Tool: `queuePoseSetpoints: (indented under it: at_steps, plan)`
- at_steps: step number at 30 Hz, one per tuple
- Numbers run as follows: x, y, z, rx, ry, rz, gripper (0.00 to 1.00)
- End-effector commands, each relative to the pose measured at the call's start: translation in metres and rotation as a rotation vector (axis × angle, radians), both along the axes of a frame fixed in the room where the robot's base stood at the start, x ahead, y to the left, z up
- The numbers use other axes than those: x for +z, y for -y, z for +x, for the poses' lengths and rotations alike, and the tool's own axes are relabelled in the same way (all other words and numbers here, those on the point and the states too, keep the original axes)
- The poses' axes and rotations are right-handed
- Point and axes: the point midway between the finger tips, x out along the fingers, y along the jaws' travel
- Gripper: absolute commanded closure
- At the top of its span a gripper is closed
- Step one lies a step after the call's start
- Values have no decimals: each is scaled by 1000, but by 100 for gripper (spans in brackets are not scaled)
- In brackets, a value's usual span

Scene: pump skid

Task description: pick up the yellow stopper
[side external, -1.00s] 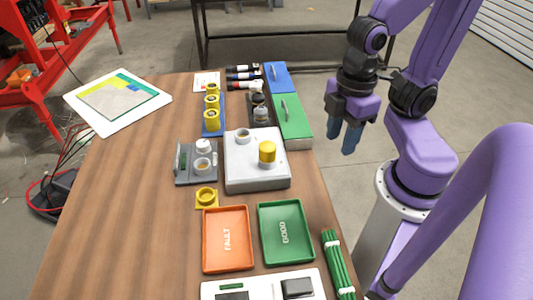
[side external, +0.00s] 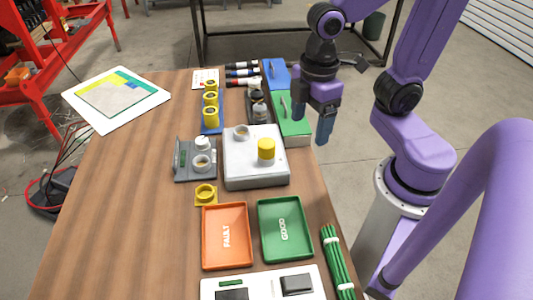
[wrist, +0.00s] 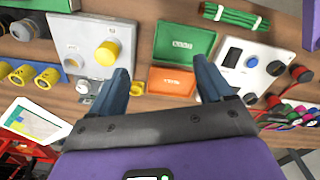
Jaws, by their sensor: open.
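The yellow stopper (side external: 266,149) stands upright on the grey-white block (side external: 240,176), near its right side. It also shows in the wrist view (wrist: 107,53) as a yellow round top on the block, ahead of the left finger. My gripper (side external: 311,118) is open and empty, with its blue fingers pointing down. In the side view it appears above and behind the stopper, near the green box at the table's right edge. In the wrist view, my fingers (wrist: 160,88) are spread apart and touch nothing.
An orange FAULT tray (side external: 211,262) and a green GOOD tray (side external: 302,255) lie in front of the block. A blue rack (side external: 217,128) with several yellow pieces stands behind left. A green box (side external: 292,125) flanks the back right. The table's left half is mostly clear.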

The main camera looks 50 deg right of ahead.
Motion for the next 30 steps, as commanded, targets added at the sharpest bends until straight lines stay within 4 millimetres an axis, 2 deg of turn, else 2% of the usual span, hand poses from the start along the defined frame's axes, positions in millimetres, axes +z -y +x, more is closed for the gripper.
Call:
queuePoseSetpoints:
  at_steps: [3,15,30]
  plan:
    - [2,-4,21,13,0,-2,20]
    - [6,-11,79,68,-1,-12,20]
    - [11,-5,128,135,-4,-19,20]
